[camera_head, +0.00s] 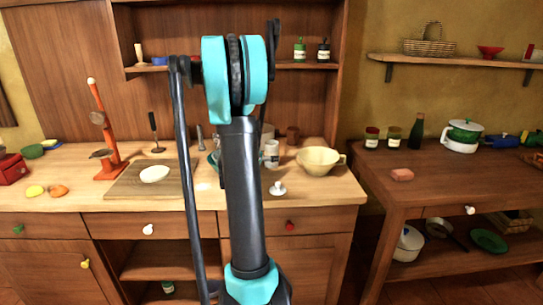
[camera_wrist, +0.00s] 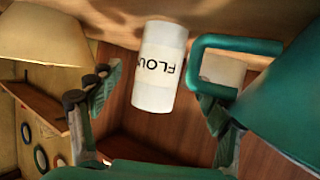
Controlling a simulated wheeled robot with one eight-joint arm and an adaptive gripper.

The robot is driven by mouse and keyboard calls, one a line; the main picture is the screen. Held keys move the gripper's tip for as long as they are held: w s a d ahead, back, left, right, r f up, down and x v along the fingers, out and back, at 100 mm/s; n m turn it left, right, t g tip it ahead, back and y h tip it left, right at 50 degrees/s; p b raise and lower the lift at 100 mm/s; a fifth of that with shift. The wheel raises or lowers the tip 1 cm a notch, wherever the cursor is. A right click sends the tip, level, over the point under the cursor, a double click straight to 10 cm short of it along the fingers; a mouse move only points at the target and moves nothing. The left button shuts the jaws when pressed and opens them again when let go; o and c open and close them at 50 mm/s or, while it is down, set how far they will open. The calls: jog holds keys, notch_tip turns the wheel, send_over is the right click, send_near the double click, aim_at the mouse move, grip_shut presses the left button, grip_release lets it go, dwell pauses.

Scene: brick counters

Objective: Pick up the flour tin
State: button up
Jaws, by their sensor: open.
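The flour tin (camera_wrist: 158,75) is a white cylinder with dark lettering, seen upside down in the middle of the wrist view. In the head view it seems to be the white cylinder (camera_head: 271,152) on the wooden counter, just left of the cream bowl. My gripper (camera_wrist: 157,103) is open, with one dark finger to each side of the tin in the wrist view. Gaps show between the tin and both fingers; how far the fingers reach along it I cannot tell. In the head view my arm hides most of the gripper.
The cream bowl (camera_head: 318,160) stands close beside the tin; it also shows in the wrist view (camera_wrist: 45,35). A teal vessel with a handle (camera_wrist: 275,95) is close on the other side. A white-knobbed lid (camera_head: 277,188) lies near the counter's front edge. A cutting board (camera_head: 125,185) lies left.

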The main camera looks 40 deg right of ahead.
jog(key=shift+x, duration=2.8)
jog(key=c, duration=1.5)
jog(key=shift+c, duration=0.2)
notch_tip(320, 180, up, 20)
